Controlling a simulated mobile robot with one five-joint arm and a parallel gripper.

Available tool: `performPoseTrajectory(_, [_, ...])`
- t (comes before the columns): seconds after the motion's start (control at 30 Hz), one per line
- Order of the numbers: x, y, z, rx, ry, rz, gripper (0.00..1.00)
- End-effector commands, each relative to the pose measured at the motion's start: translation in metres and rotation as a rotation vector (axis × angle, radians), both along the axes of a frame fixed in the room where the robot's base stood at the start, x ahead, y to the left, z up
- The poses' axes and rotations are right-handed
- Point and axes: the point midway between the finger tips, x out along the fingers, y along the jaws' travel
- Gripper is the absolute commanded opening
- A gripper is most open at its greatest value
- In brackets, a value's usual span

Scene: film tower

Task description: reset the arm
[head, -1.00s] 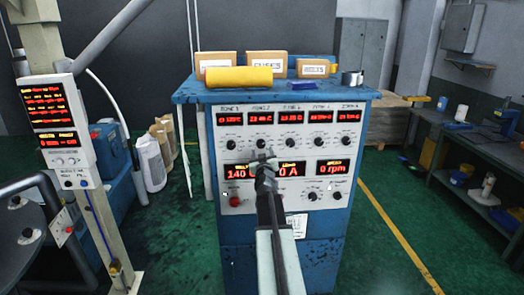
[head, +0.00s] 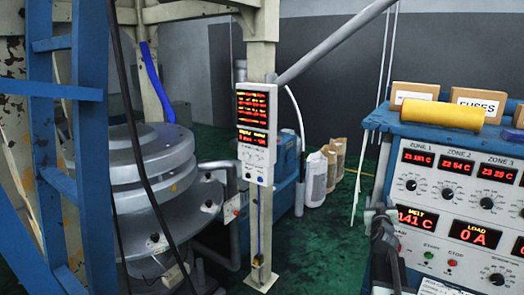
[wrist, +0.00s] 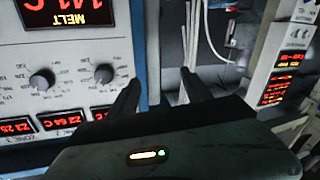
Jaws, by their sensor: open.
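My gripper (head: 380,222) is low at the right of the head view, seen end-on in front of the left part of the blue control cabinet (head: 372,121). In the wrist view my gripper (wrist: 160,88) shows two dark fingers apart, with nothing between them. The cabinet's panel of knobs and red displays (wrist: 75,55) appears upside down at the left of that view. Most of my arm is out of frame.
A grey display box (head: 257,170) hangs on a cream post. A round grey machine (head: 150,185) and blue ladder-like frame (head: 85,150) stand left. A yellow roll (head: 440,114) and boxes lie on the cabinet. Green floor (head: 318,245) is clear between.

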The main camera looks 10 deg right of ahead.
Motion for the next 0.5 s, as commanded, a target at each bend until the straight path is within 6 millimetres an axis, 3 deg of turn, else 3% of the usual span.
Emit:
performPoseTrajectory(0.03, [0.013,0.044,-0.014,-0.001,0.031,0.066,0.57])
performPoseTrajectory(0.13, [0.03,0.126,-0.041,0.014,0.12,0.198,0.57])
performPoseTrajectory(0.27, [0.031,0.231,-0.087,0.055,0.283,0.367,0.57])
performPoseTrajectory(0.37, [0.012,0.306,-0.131,0.102,0.452,0.48,0.57])
performPoseTrajectory(0.4, [-0.002,0.332,-0.15,0.123,0.532,0.516,0.57])
performPoseTrajectory(0.47, [-0.028,0.367,-0.179,0.161,0.668,0.555,0.57])
performPoseTrajectory(0.5, [-0.051,0.385,-0.199,0.188,0.772,0.567,0.57])
